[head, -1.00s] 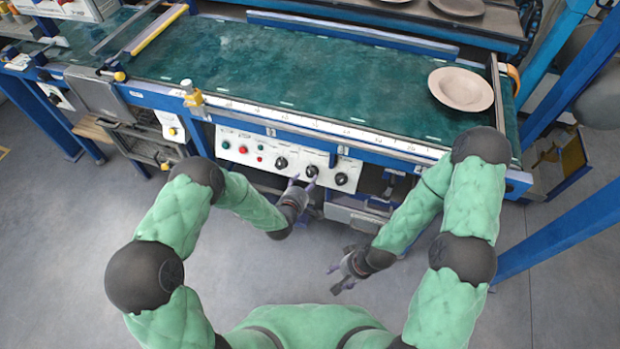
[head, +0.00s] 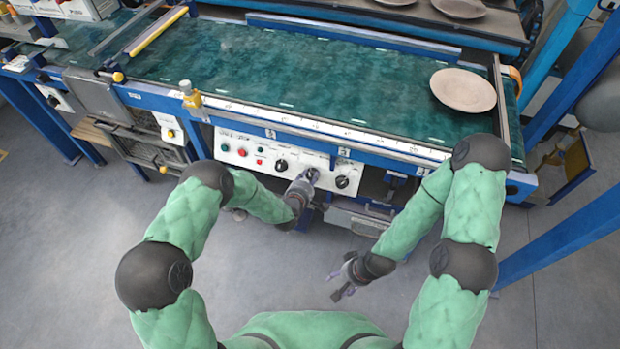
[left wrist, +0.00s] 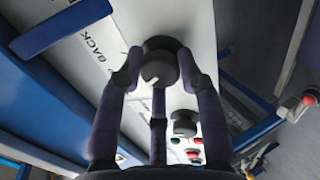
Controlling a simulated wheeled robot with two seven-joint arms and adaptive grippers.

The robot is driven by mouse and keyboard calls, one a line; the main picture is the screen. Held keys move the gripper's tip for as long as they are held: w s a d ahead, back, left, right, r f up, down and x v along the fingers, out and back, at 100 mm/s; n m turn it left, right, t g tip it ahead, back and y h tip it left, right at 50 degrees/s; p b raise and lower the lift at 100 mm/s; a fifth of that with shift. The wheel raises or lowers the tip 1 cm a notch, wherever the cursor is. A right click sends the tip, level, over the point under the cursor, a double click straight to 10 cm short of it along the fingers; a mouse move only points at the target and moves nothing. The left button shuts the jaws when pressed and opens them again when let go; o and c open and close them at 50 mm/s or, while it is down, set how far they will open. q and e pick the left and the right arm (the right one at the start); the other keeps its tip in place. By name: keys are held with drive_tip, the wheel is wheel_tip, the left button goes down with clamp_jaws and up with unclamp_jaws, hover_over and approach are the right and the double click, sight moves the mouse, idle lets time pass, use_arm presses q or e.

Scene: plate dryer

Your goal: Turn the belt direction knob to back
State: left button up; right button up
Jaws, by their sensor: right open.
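A white control panel (head: 230,157) on the conveyor's front side carries buttons and dark round knobs. The belt direction knob (left wrist: 160,66) shows in the left wrist view near a printed BACK label, with a light mark on its face. My left gripper (head: 309,175) is at the panel's middle knob, covering most of it in the head view. In the left wrist view its fingers (left wrist: 159,60) lie on both sides of the knob and appear to touch it. My right gripper (head: 343,280) is open and empty, low over the floor, away from the panel.
Other knobs sit on either side, one at left (head: 281,165) and one at right (head: 342,182). A beige plate (head: 463,91) lies on the green belt (head: 300,75) at right. Blue posts (head: 570,225) stand at right. The floor in front is clear.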

use_arm(q)
drive_tip(key=shift+m, duration=0.3)
drive_tip(key=m, duration=0.3)
drive_tip(key=m+h, duration=0.1)
drive_tip(key=m, duration=0.2)
drive_tip(key=shift+m+g, duration=0.4)
drive_tip(key=m, duration=0.5)
drive_tip(key=shift+s+f+g, duration=0.1)
drive_tip(key=shift+g, duration=0.3)
drive_tip(key=shift+f+m, duration=0.1)
drive_tip(key=shift+m, duration=0.2)
drive_tip(key=o, duration=0.9)
drive_tip(key=shift+s, duration=0.1)
drive_tip(key=shift+o, duration=1.1)
drive_tip(key=shift+r, duration=0.2)
